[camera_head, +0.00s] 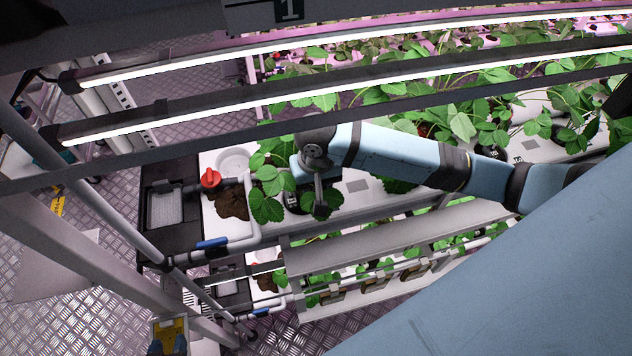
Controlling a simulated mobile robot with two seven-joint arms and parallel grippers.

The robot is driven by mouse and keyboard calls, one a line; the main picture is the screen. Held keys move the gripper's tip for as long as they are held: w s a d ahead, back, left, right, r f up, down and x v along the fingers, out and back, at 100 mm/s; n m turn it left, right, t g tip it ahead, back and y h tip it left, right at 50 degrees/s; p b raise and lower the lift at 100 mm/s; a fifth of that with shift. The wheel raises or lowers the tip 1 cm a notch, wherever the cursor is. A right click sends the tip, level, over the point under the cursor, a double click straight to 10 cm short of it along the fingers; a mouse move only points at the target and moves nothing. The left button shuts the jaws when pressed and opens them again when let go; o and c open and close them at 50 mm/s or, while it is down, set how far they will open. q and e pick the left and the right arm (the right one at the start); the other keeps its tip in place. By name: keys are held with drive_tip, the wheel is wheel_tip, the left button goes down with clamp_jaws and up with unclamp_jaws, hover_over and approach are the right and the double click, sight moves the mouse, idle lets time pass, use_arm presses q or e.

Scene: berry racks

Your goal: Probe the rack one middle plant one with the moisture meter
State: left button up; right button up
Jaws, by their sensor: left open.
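Rack one carries a sign with a 1 (288,10) at the top. A white planting tray (355,200) holds several leafy green plants, and I cannot tell which is the middle plant one. One leafy plant (266,207) stands near the tray's left end. My left gripper (319,207) hangs down over the tray just right of that plant, close to its leaves. It is open, but its fingertips are small and partly hidden. I cannot make out a moisture meter. My right gripper is not in view.
Two bright light bars (250,100) and rack beams cross above the plants. Pipes with a red valve (211,178) stand at the tray's left end. A lower tier with plants lies below. A yellow object (171,332) sits at bottom left. Metal floor (60,240) is open at left.

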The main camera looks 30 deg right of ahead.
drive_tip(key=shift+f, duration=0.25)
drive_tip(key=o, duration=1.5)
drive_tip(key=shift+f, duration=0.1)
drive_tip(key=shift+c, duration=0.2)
use_arm(q)
drive_tip(key=shift+r, duration=0.1)
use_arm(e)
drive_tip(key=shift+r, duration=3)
